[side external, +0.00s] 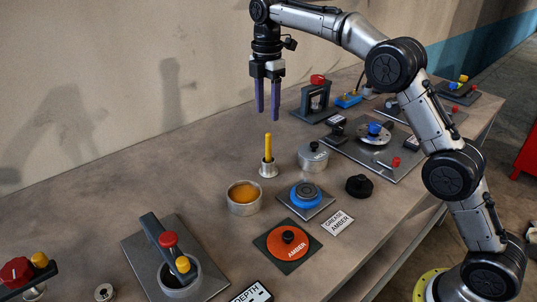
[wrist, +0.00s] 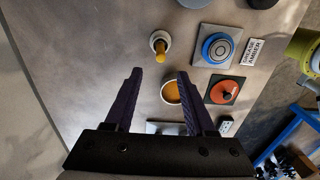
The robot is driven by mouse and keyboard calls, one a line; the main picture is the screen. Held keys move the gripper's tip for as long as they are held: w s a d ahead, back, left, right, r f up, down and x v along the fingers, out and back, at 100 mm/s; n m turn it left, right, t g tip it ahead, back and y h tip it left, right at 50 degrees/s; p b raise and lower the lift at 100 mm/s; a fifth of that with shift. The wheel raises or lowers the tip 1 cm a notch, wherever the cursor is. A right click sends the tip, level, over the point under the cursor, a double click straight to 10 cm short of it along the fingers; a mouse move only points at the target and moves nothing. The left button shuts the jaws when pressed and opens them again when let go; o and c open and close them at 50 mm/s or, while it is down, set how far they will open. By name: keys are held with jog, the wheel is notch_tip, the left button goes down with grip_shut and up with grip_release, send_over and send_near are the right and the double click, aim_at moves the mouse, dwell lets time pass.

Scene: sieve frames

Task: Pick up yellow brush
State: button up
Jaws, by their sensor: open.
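The yellow brush (side external: 268,144) stands upright in a small silver holder (side external: 269,169) near the middle of the table. In the wrist view the yellow brush (wrist: 161,50) shows beyond my fingertips, between their lines, with its holder around its base. My gripper (side external: 268,118) points down with two purple fingers apart and nothing between them. It is above the brush, with a gap between fingertips and handle in the side view. My gripper (wrist: 158,78) also looks open and empty in the wrist view.
A bowl of amber material (side external: 244,198) stands just in front of the holder. A clamp fixture (side external: 171,262) is front left. The table's left back area is clear.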

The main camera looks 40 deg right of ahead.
aim_at(268, 162)
notch_tip(268, 162, down, 13)
jog(key=shift+d+r, duration=0.1)
jog(key=shift+d, duration=0.05)
dwell(0.4)
grip_shut()
dwell(0.3)
